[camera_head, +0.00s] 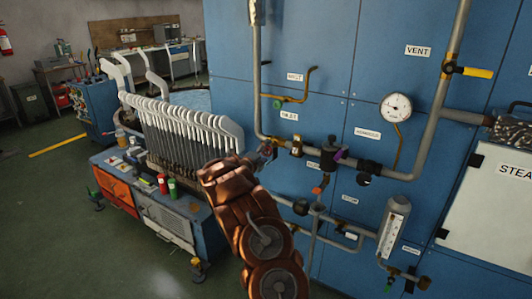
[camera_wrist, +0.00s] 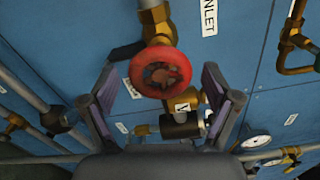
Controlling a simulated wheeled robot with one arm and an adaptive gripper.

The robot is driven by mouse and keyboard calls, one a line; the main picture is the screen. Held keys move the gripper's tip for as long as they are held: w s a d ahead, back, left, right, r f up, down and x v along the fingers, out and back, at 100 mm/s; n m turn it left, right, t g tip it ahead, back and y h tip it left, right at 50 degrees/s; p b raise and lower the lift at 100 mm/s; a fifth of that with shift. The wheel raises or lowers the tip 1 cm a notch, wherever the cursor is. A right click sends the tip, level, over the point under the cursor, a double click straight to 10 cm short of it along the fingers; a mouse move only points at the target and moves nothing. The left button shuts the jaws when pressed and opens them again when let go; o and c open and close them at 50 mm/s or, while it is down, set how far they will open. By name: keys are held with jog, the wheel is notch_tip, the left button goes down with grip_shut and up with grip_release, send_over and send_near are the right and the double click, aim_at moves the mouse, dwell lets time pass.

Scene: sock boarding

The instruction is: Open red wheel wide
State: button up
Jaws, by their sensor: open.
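The red wheel (camera_wrist: 161,73) is a round handwheel on a brass valve (camera_wrist: 155,22), seen nearly face-on in the upper middle of the wrist view. My gripper (camera_wrist: 158,80) is open, with one finger to the left of the wheel and one to the right. Gaps show between both fingers and the rim in the picture; the depth between them is hard to judge. In the head view my gripper (camera_head: 266,151) is at the pipework on the blue panel, and I cannot make out the red wheel there.
Pipes, a black-bodied fitting (camera_head: 328,153) and a pressure gauge (camera_head: 396,107) crowd the panel right of my gripper. A yellow-handled vent valve (camera_head: 477,72) is at upper right. A cart (camera_head: 196,212) with a rack of white boards (camera_head: 190,122) stands left. Floor is clear at lower left.

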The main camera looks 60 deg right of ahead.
jog(key=a, duration=1.1)
jog(key=shift+s+a, duration=0.3)
jog(key=shift+a, duration=0.05)
jog(key=shift+r, duration=0.1)
jog(key=s+a+r+m+g+y, duration=0.3)
jog(key=s+a+r+m, duration=0.3)
jog(key=s+a+m, duration=0.3)
jog(key=s+a+r+m+g+y, duration=0.25)
jog(key=s+a+r+m, duration=0.35)
jog(key=s+m, duration=0.4)
jog(key=s+a+f+m+t+y, duration=0.1)
jog(key=s+a+m+y, duration=0.3)
jog(key=a, duration=0.9)
jog(key=s+a+f+m+t+y, duration=0.1)
jog(key=s+a+f+m+y, duration=0.3)
jog(key=a, duration=0.9)
jog(key=s+a+f+m+t+y, duration=0.1)
jog(key=s+a+m+y, duration=0.3)
jog(key=a, duration=1)
jog(key=s+f+m, duration=0.1)
jog(key=s+m, duration=0.1)
jog(key=m, duration=0.1)
jog(key=shift+s+f, duration=0.2)
jog(key=shift+f, duration=0.05)
